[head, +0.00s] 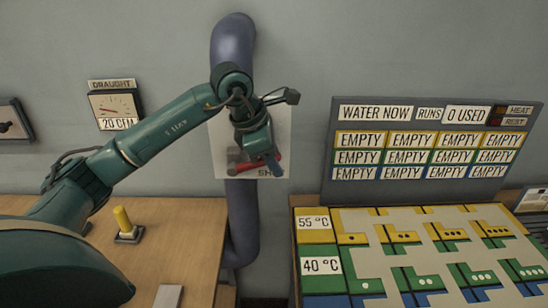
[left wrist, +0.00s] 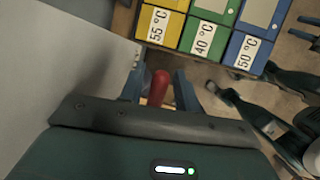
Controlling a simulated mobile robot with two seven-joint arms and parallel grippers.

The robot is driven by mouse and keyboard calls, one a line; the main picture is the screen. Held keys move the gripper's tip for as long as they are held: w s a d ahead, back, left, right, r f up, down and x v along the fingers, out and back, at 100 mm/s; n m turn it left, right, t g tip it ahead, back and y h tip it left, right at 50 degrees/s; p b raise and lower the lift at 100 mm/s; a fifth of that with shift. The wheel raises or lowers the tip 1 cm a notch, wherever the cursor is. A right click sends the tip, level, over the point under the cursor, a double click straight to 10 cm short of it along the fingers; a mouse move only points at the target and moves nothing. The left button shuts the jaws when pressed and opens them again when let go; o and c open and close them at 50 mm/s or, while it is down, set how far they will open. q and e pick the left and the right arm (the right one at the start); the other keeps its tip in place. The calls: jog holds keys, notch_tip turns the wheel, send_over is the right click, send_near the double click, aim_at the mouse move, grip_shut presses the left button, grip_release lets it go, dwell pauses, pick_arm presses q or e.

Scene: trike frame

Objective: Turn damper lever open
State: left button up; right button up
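The damper lever is a red bar on a white plate (head: 222,150) fixed at the dark pipe (head: 233,42). In the head view my left gripper (head: 272,163) is in front of the plate and hides much of the lever. The left wrist view shows the lever's red rounded end (left wrist: 159,88) between my two blue left fingers (left wrist: 160,92). Narrow gaps seem to show on both sides, so the fingers look open around it. The lettering on the plate is mostly covered. My right gripper is not in the head view; blue prongs at the left wrist view's right edge may be its fingers.
A draught gauge (head: 115,104) reading 20 CFM hangs left of the pipe. A yellow-handled piece (head: 124,222) stands on the wooden bench (head: 185,225). At right are a status board (head: 350,187) and a table with coloured, temperature-labelled rows (head: 313,223).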

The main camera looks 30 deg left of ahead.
pick_arm(q)
jog(key=c, duration=0.4)
grip_shut()
